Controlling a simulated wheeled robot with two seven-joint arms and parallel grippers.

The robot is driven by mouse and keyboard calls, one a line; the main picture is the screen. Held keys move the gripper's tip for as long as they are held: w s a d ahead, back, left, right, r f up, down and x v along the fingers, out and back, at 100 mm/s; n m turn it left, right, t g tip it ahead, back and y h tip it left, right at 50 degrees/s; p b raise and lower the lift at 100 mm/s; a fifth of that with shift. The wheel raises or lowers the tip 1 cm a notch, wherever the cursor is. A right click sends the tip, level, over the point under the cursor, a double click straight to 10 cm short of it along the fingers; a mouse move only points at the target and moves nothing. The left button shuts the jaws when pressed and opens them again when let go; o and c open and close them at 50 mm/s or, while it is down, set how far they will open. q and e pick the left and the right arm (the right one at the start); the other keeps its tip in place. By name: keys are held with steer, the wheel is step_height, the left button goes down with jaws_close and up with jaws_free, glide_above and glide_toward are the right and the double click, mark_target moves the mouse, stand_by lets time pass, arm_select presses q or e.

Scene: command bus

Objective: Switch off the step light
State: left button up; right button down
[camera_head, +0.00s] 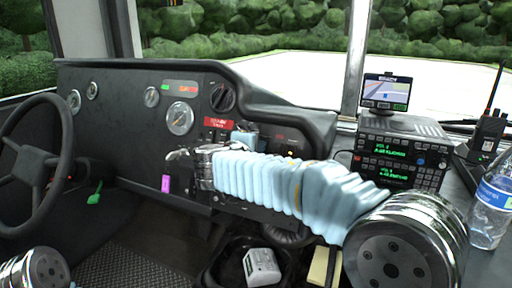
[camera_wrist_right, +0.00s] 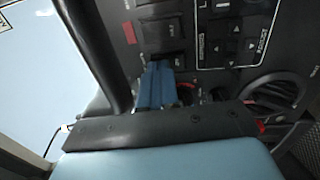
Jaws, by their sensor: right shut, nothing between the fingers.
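My right gripper (camera_head: 176,155) reaches across to the dashboard from the right, its arm in a light blue sleeve. In the right wrist view, its blue fingers (camera_wrist_right: 157,85) are closed together and empty. Their tips lie just below a black rocker switch (camera_wrist_right: 161,33); I cannot tell whether they touch it. Another rocker switch (camera_wrist_right: 150,4) is cut off by the top edge. The switch lettering is too small to read, so I cannot tell which is the step light or its position. My left gripper is out of view.
The steering wheel (camera_head: 38,153) stands at the left. A radio stack (camera_head: 404,152) with a small screen (camera_head: 387,91), a handheld radio (camera_head: 488,134) and a water bottle (camera_head: 492,205) are at the right. A white object (camera_head: 261,267) lies below the arm.

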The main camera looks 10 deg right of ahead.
steer(key=shift+w+d+r+g+y+p, duration=0.3)
steer(key=shift+w+r+g+p, duration=0.15)
steer(key=shift+p, duration=0.8)
steer(key=shift+s+f+b, duration=0.15)
steer(key=shift+f+b, duration=0.1)
steer(key=shift+b, duration=0.2)
steer(key=shift+d+r, duration=0.1)
steer(key=shift+r, duration=0.05)
steer(key=shift+w+d+r+p, duration=0.1)
steer(key=shift+w+r+p, duration=0.15)
steer(key=shift+r+p, duration=0.4)
